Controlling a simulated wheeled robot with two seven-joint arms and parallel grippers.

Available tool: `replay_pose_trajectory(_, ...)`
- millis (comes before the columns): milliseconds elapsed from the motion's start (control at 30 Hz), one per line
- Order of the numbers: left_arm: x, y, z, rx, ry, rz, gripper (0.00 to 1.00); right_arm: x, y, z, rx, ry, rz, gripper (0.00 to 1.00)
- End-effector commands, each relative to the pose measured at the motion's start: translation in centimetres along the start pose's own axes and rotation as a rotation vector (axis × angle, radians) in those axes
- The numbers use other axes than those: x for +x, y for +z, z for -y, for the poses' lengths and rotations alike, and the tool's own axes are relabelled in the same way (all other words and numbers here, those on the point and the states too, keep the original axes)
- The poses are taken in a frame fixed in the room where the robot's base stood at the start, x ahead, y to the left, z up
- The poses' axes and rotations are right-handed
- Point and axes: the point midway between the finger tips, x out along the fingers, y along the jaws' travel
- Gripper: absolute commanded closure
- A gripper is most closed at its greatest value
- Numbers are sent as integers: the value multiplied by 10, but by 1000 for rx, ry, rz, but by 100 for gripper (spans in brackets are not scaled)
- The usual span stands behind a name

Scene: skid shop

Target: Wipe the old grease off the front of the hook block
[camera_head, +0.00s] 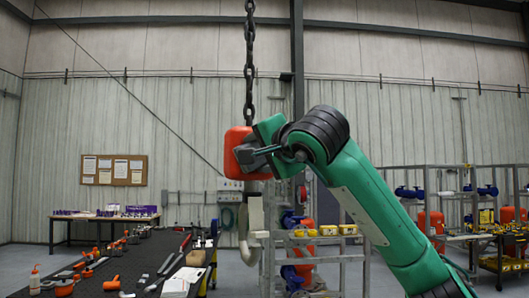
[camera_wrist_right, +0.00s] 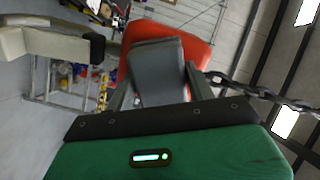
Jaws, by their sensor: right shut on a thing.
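The red-orange hook block (camera_head: 232,157) hangs from a dark chain (camera_head: 250,62) in the middle of the head view. Its pale hook (camera_head: 245,232) hangs below. My right gripper (camera_head: 262,152) is at the block's right side in that picture. In the right wrist view the gripper is shut on a grey pad-like thing (camera_wrist_right: 156,72), in front of the red block (camera_wrist_right: 190,42). The pad overlaps the block; whether they touch I cannot tell. The pad and gripper hide part of the block's face, and I see no grease. My left gripper is not in view.
A dark workbench (camera_head: 130,262) with tools and red parts stands at the lower left. A steel rack (camera_head: 335,238) with yellow bins stands behind the hook, and more racks stand at the right. A table (camera_head: 105,219) is by the back wall.

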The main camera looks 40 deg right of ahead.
Motion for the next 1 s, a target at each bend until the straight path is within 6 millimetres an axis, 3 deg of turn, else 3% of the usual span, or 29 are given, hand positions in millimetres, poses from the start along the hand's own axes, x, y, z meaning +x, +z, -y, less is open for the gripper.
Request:
replay_pose_trajectory(500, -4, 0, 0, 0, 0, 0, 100, 3, 29, 16, 0, -1, 0, 64)
replay_pose_trajectory(1000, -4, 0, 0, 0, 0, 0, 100, 2, 15, 12, 1, -1, -1, 64)
